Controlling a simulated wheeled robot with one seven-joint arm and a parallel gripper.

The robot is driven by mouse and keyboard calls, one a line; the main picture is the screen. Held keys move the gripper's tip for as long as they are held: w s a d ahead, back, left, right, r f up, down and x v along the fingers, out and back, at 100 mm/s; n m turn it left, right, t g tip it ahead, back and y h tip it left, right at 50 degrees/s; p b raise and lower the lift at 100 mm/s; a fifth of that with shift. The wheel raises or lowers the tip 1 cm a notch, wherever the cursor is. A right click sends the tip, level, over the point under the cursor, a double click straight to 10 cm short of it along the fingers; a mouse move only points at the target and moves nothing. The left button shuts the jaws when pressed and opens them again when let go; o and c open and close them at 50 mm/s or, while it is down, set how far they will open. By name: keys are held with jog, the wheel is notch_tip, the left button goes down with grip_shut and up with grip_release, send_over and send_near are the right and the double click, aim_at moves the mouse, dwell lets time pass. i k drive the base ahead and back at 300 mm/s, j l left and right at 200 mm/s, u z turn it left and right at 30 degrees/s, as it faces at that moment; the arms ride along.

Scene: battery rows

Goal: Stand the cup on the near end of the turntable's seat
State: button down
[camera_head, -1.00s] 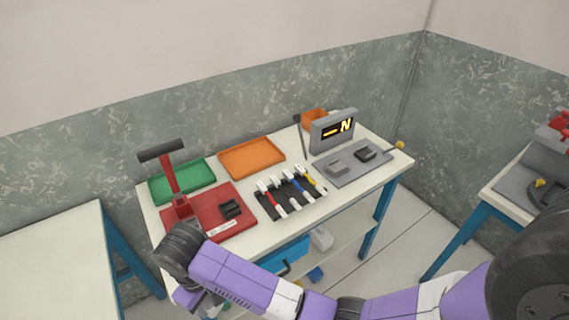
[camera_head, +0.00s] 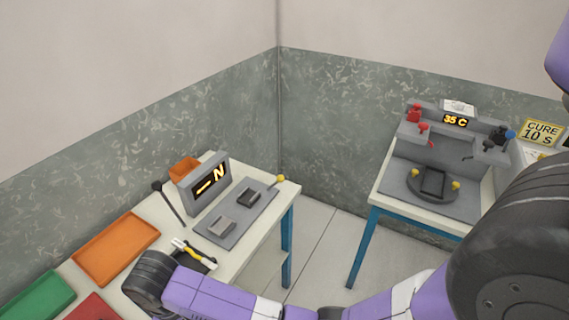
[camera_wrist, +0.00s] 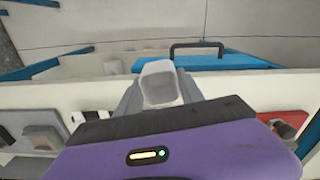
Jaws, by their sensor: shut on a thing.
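The cup (camera_wrist: 160,78) is pale grey-white and shows in the wrist view between the grey fingers of my gripper (camera_wrist: 160,95), which is shut on it. My gripper and the cup are hidden in the head view, where only my arm shows over the near bench. The seat looks empty. The cup is well away from it.
The right station carries a "35 C" display (camera_head: 455,120) and red and blue knobs. Floor shows between the benches.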

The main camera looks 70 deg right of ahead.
aim_at(431, 190)
jog(key=l+z, duration=0.1)
jog(key=z, duration=0.8)
jog(key=i+j+z, duration=0.1)
jog(key=j+z, duration=0.25)
jog(key=i+j+z, duration=0.1)
jog(key=j+z, duration=0.6)
